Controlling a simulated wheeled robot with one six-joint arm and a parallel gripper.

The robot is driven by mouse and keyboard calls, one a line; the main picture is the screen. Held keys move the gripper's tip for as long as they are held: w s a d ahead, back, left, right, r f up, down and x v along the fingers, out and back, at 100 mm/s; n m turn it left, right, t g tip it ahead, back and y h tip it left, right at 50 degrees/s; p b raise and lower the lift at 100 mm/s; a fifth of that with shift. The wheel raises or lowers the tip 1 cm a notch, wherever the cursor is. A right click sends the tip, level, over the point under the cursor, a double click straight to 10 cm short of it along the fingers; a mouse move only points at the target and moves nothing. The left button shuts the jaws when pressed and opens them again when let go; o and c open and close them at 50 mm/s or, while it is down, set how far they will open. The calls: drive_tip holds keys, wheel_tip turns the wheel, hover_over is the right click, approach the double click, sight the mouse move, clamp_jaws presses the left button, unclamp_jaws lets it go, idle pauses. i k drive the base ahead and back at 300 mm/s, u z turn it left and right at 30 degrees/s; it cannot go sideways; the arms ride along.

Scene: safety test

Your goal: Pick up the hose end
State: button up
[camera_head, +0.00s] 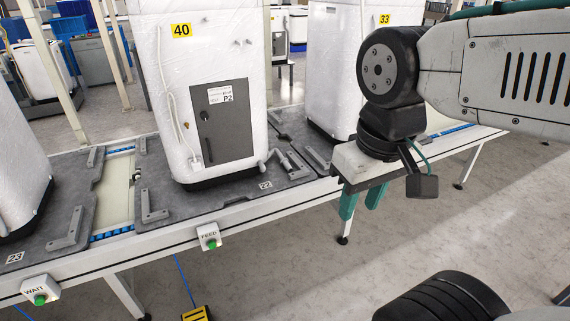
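A thin white hose (172,100) hangs down the front left of the white wrapped cabinet (221,60) marked 40. Its lower end (195,162) lies against the cabinet front, beside the lower left corner of a grey panel. My gripper (358,208) is right of this cabinet, well apart from the hose, near the front edge of the conveyor. Its two teal fingers point down and stand apart, with nothing seen between them.
The cabinet stands on a grey pallet (160,203) with raised grey brackets, on a conveyor (160,235). Another cabinet (334,60) marked 33 stands behind my gripper. FEED (208,237) and WAIT (40,289) button boxes stick out in front. The floor at lower right is mostly clear.

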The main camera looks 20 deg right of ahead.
sight(284, 162)
drive_tip(key=u, duration=0.05)
drive_tip(key=i, duration=1.15)
drive_tip(key=z, duration=0.75)
drive_tip(key=i, duration=0.55)
drive_tip(key=z, duration=0.45)
